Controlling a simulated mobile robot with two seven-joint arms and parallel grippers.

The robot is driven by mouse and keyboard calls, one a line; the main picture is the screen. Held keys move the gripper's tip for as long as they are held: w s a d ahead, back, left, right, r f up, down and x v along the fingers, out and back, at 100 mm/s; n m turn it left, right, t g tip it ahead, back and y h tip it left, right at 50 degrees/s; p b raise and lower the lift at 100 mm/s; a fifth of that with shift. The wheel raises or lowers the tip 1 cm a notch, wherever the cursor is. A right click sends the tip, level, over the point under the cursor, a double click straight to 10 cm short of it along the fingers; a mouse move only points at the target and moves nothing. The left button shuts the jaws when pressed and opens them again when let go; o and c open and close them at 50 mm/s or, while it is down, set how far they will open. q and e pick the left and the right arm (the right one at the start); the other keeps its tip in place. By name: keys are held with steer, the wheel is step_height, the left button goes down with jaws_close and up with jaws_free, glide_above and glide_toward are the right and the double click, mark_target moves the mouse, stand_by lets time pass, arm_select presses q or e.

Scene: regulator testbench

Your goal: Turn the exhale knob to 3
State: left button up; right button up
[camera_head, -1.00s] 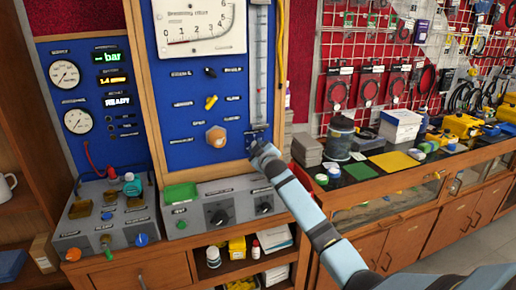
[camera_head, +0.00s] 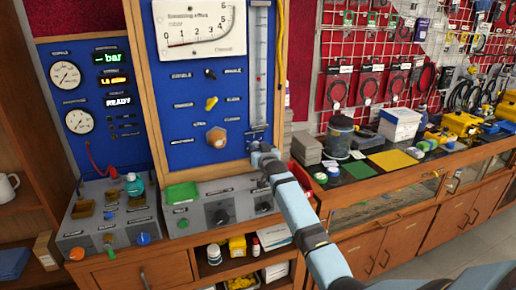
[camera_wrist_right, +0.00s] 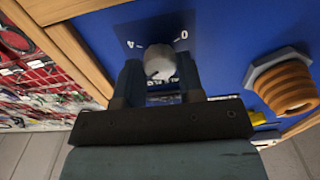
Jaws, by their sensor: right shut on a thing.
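A round pale grey knob (camera_wrist_right: 160,62) sits on the blue panel in the right wrist view, with "0" and "4" marks on the dark plate around it. I take it for the exhale knob; its name label cannot be read. My right gripper (camera_head: 257,142) is at the lower right of the tall blue panel (camera_head: 180,130) in the head view, below the vertical flow tube (camera_head: 258,70), and covers the knob there. In the right wrist view its two dark fingers are shut on the knob, one on each side. The knob's pointer setting cannot be told. My left gripper is not in view.
A brass hexagonal fitting (camera_head: 216,138) sticks out left of the gripper; it also shows close by in the right wrist view (camera_wrist_right: 284,84). The wooden frame (camera_head: 273,60) stands just right. A grey control box (camera_head: 222,207) lies below.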

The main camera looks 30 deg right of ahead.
steer(key=shift+m, duration=0.3)
steer(key=o, duration=0.9)
steer(key=shift+s, duration=0.1)
steer(key=b+v, duration=0.1)
steer(key=v, duration=1.2)
steer(key=shift+s, duration=0.35)
